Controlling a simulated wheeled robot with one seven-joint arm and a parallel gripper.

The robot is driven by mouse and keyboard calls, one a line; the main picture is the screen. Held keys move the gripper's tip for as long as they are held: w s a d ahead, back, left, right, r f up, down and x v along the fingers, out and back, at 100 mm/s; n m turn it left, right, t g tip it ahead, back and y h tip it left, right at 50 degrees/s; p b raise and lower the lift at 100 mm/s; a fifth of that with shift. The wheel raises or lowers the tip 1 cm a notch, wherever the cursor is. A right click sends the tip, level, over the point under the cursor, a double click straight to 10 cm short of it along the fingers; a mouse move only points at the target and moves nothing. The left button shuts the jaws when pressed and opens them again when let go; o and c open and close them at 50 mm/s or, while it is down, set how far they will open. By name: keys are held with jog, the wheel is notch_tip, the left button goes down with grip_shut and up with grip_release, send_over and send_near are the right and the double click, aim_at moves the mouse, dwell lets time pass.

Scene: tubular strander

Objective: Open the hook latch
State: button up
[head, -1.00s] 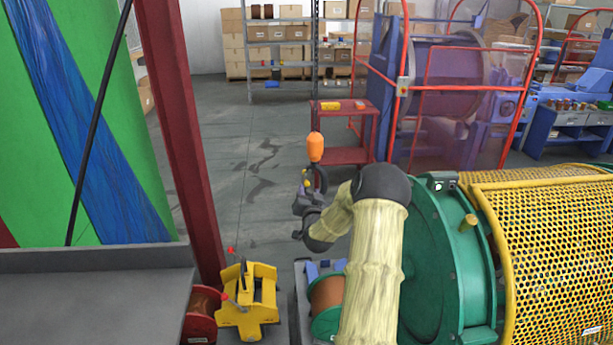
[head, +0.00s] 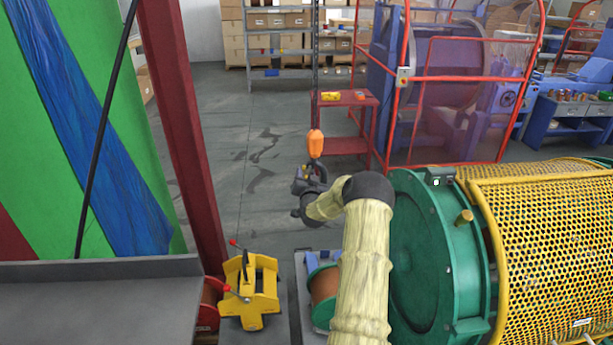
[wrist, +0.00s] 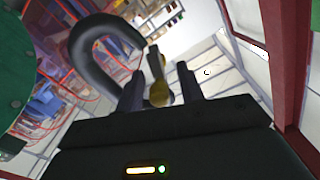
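The crane hook hangs below an orange block (head: 315,143) on a chain in the head view. The thick dark hook (wrist: 100,45) curves across the upper left of the wrist view. Its brass-coloured latch (wrist: 158,92) shows between the two dark fingers of my gripper (wrist: 160,87). The fingers are apart, with visible space beside the latch; I cannot tell whether either one touches it. In the head view my gripper (head: 302,184) is at the hook, just below the orange block, and hides part of the hook and latch.
A green drum with a yellow mesh guard (head: 540,230) stands right of my arm. A dark red post (head: 180,140) stands to the left. A yellow spool stand (head: 250,300) is on the floor below. A red cart (head: 345,125) stands behind the hook. Open floor lies between.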

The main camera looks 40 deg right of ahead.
grip_shut()
jog(key=shift+f+b, duration=0.1)
jog(key=shift+b, duration=0.55)
jog(key=m+b, duration=0.1)
jog(key=b, duration=0.1)
jog(key=m+b, duration=0.2)
jog(key=b, duration=0.1)
jog(key=shift+w+a+b, duration=0.2)
jog(key=shift+a+b, duration=0.1)
jog(key=shift+w+a+r+m+b, duration=0.15)
jog(key=shift+r+m+b, duration=0.4)
jog(key=shift+m+b, duration=1.85)
jog(key=shift+w+a+r+m+b, duration=0.15)
jog(key=shift+r+m+b, duration=0.45)
jog(key=shift+m+b, duration=1.8)
jog(key=shift+a+r+m+b, duration=0.25)
jog(key=shift+r+m+b, duration=0.6)
jog(key=shift+b, duration=2.8)
jog(key=shift+f+m, duration=0.25)
